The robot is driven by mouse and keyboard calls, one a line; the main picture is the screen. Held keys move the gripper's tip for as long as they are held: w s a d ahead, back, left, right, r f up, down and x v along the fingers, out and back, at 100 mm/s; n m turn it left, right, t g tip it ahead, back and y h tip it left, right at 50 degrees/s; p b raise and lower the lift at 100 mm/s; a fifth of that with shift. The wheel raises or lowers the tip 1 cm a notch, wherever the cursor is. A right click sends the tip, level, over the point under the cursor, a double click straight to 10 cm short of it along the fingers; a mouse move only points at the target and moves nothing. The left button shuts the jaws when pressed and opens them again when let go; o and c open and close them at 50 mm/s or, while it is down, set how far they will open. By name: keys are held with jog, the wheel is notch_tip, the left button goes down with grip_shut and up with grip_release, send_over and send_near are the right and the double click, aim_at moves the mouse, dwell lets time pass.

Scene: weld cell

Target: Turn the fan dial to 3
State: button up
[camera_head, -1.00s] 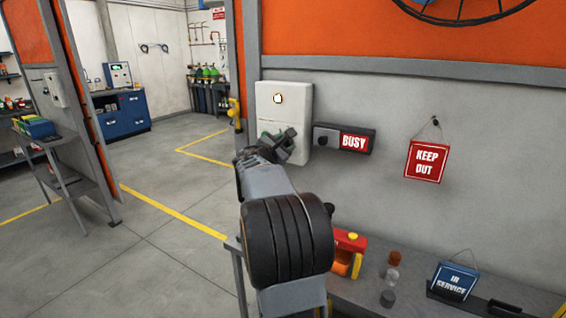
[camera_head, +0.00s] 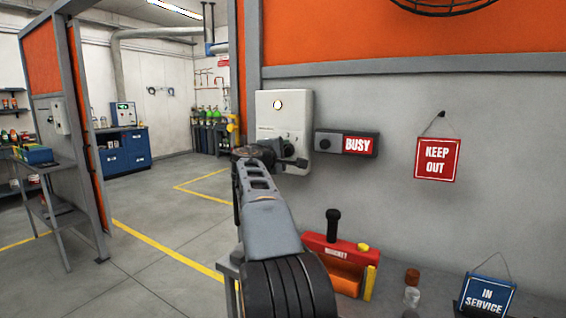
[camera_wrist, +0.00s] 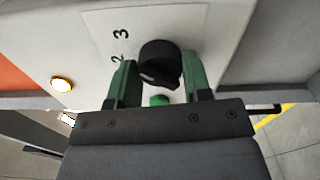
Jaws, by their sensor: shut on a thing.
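The white fan control box (camera_head: 270,112) is on the grey wall, with a round lit lamp (camera_head: 278,104) at its upper left. In the wrist view, the black fan dial (camera_wrist: 158,55) sits between the green fingers of my gripper (camera_wrist: 158,76), which is shut on it. Where the dial's pointer is set cannot be told. In the head view my gripper (camera_head: 290,158) is at the box's lower part and hides the dial from sight.
A BUSY sign box (camera_head: 347,143) with a black knob is just right of the control box. A KEEP OUT sign (camera_head: 437,159) hangs further right. A red case (camera_head: 335,252) and a blue IN SERVICE sign (camera_head: 487,295) stand below. Open floor is to the left.

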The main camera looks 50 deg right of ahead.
jog(key=shift+f+m+b, duration=0.1)
jog(key=shift+m+b, duration=0.4)
jog(key=shift+m, duration=0.2)
jog(key=o, duration=0.9)
jog(key=shift+o, duration=0.2)
jog(key=b+v, duration=0.2)
jog(key=v, duration=1.1)
jog(key=shift+a+b, duration=0.35)
jog(key=shift+a, duration=0.05)
jog(key=shift+m, duration=0.3)
